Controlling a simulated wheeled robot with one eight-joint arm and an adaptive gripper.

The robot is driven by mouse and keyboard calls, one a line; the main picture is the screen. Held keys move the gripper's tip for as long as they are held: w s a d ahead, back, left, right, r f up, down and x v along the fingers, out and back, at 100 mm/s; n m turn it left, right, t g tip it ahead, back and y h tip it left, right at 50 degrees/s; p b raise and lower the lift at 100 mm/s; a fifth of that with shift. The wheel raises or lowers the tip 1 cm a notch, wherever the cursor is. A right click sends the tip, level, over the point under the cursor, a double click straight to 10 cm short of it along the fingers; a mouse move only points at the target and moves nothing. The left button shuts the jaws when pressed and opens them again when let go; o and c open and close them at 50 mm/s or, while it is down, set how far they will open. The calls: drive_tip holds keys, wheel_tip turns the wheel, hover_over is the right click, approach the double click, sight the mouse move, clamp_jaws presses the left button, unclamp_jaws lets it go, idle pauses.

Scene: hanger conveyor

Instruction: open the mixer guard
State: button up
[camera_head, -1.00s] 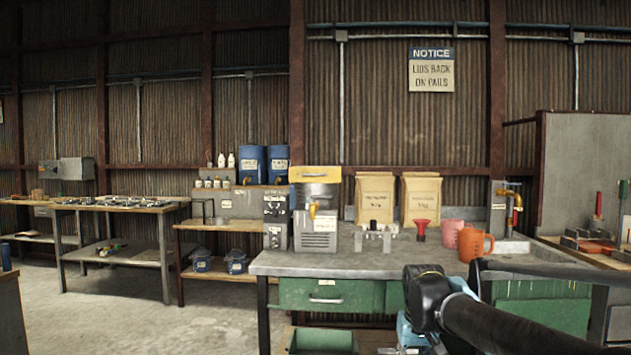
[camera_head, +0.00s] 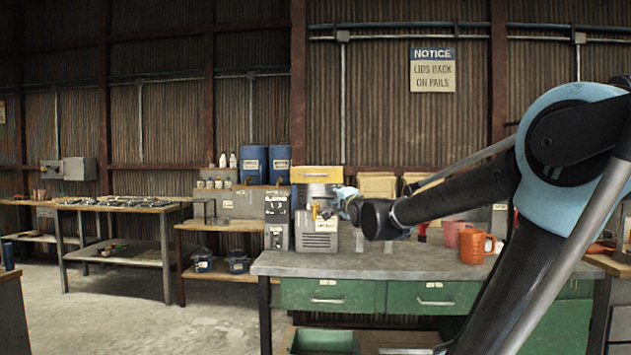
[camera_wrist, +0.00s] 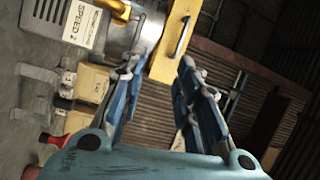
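The mixer (camera_head: 316,238) stands on the workbench, a grey machine with a bright metal part under a yellow guard (camera_head: 316,174). The guard looks level, down over the mixer's top. In the wrist view the yellow guard (camera_wrist: 162,62) carries a dark bar handle (camera_wrist: 181,35). My gripper (camera_head: 345,196) is at the right side of the mixer, close to guard height. In the wrist view its two blue fingers (camera_wrist: 166,68) are apart, with the guard's near end showing between and beyond the tips. The handle lies beyond the fingertips. I cannot tell whether a finger touches the guard.
Orange mug (camera_head: 472,246) and a pink mug stand to the right on the workbench (camera_head: 400,262). Paper bags (camera_head: 377,185) stand behind my arm. A grey control box (camera_head: 278,205) is left of the mixer. The bench front before the mixer is clear.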

drive_tip(key=shift+m+t+y, duration=0.3)
drive_tip(key=shift+m+t, duration=0.1)
drive_tip(key=r+x, duration=0.1)
drive_tip(key=x, duration=1.1)
drive_tip(key=s+a+r+x, duration=0.1)
drive_tip(key=x, duration=0.6)
drive_tip(key=shift+r, duration=0.35)
drive_tip(key=shift+a, duration=0.1)
clamp_jaws()
